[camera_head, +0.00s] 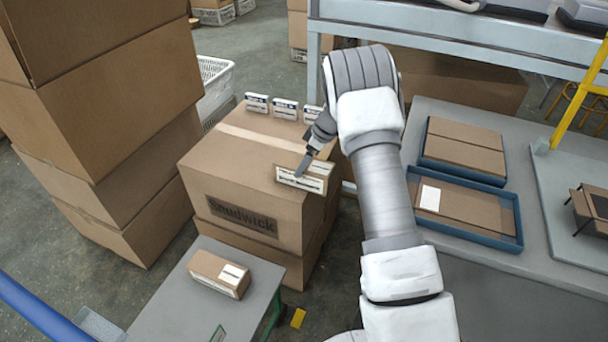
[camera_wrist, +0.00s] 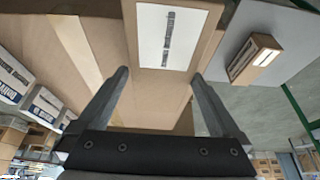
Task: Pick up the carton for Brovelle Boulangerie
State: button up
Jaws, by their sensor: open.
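A small brown carton with a white, printed label (camera_head: 318,184) sits at the right front edge of the top of a large box. It also shows, close up, in the wrist view (camera_wrist: 205,25), with dark print too small to read. My gripper (camera_head: 305,166) is open over this carton. In the wrist view my two fingers (camera_wrist: 162,74) stand apart, with cardboard between them; I cannot tell whether they touch it. Another small carton (camera_head: 213,270) with a white label lies on the grey table at the front; its name is unreadable.
Tall boxes (camera_head: 115,110) stand at left. Blue trays (camera_head: 420,235) with flat cardboard lie on the bench at right.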

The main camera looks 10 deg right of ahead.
jog(key=x, duration=0.2)
jog(key=b+x, duration=0.1)
jog(key=x, duration=0.1)
jog(key=shift+s+d, duration=0.1)
jog(key=shift+s, duration=0.15)
jog(key=shift+w+a+f, duration=0.2)
jog(key=shift+a+f, duration=0.05)
jog(key=shift+f, duration=0.3)
jog(key=c, duration=1.3)
jog(key=shift+r, duration=0.1)
jog(key=shift+c, duration=0.5)
jog(key=shift+r, duration=0.1)
